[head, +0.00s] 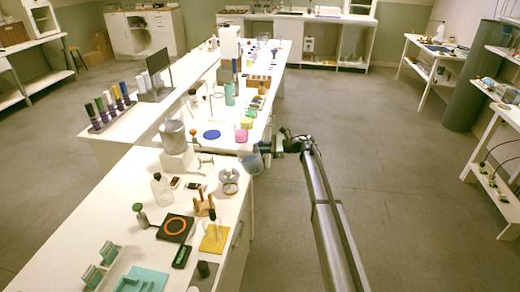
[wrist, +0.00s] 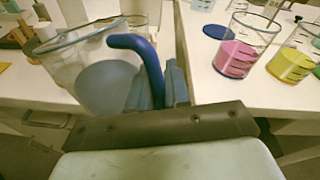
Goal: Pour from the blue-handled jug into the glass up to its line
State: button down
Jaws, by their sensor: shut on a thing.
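The clear jug (wrist: 90,65) with a blue handle (wrist: 145,58) is at the left in the wrist view, with a dull grey-blue content or base showing inside. My gripper (wrist: 158,88) is shut on its handle. In the head view the jug (head: 252,163) hangs beside the right edge of the white bench, near my gripper (head: 278,148). Clear vessels with pink (wrist: 238,55) and yellow (wrist: 291,62) contents and dark marks stand on the bench. I cannot tell which vessel is the task's glass.
A blue disc (head: 211,134) lies on the bench behind the jug. A round glass item (head: 229,181), a clear flask (head: 161,188) and a black plate with an orange ring (head: 175,228) stand nearer. Open floor (head: 380,160) lies to the right.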

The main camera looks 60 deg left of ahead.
jog(key=shift+s+d+r+n+t, duration=0.2)
jog(key=shift+s+r+n+t, duration=0.4)
jog(key=shift+s+r+n, duration=0.15)
dwell(1.0)
jog(key=shift+s+d+r+n+t+h, duration=0.1)
jog(key=shift+s+r+n+t+h, duration=0.15)
jog(key=shift+s+r, duration=0.35)
jog(key=shift+s+d+r+n+t+h, duration=0.1)
jog(key=shift+s+r+n+t+h, duration=0.15)
jog(key=shift+r, duration=0.6)
dwell(1.5)
jog(key=shift+n+t, duration=0.85)
jog(key=shift+t, duration=0.05)
jog(key=shift+s+d+r, duration=0.1)
jog(key=shift+s+r, duration=0.2)
jog(key=shift+r, duration=0.3)
jog(key=shift+s+d+r, duration=0.1)
jog(key=shift+s+r, duration=0.2)
jog(key=shift+r, duration=0.3)
jog(key=shift+s+d+r, duration=0.1)
jog(key=shift+s+r, duration=0.2)
jog(key=shift+r, duration=0.3)
dwell(0.6)
